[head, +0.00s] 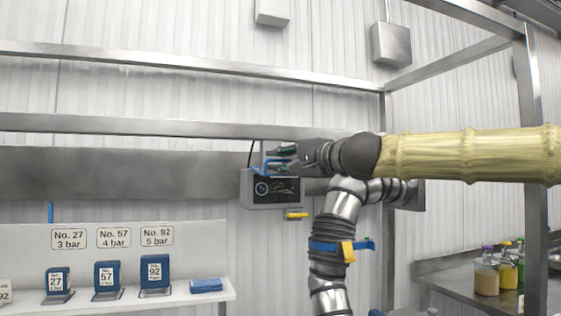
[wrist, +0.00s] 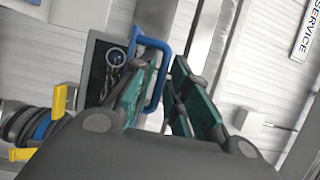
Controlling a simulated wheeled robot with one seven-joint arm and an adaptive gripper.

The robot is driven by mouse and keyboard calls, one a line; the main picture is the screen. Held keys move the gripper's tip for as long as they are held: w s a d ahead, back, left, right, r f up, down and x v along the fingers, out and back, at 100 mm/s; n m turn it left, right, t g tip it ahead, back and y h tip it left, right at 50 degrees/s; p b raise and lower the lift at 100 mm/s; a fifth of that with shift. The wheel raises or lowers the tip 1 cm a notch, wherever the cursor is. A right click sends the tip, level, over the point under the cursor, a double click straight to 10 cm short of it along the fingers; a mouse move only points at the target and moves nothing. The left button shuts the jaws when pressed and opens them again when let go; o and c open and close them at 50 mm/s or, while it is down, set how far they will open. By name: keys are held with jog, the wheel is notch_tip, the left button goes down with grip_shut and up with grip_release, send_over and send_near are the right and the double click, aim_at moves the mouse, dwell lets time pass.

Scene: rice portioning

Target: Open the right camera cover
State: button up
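The camera box (head: 272,191) is grey with a dark front and a round lens, mounted on the wall frame; it also shows in the wrist view (wrist: 96,72). A blue handle (wrist: 151,98) stands out from its front, and it shows at the top of the box in the head view (head: 262,169). My gripper (head: 281,158) is at the top of the box. In the wrist view my gripper (wrist: 167,66) has its green-padded fingers apart. The handle is beside the left finger, which partly hides it; I cannot tell if they touch.
A segmented grey pipe (head: 343,205) with a blue band and yellow lever rises close below my arm. A shelf (head: 215,296) with numbered blue holders is at lower left. Bottles (head: 487,275) stand on a counter at right. Metal beams cross behind the box.

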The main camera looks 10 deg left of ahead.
grip_shut()
jog(key=shift+r+p, duration=0.25)
jog(key=shift+p, duration=0.3)
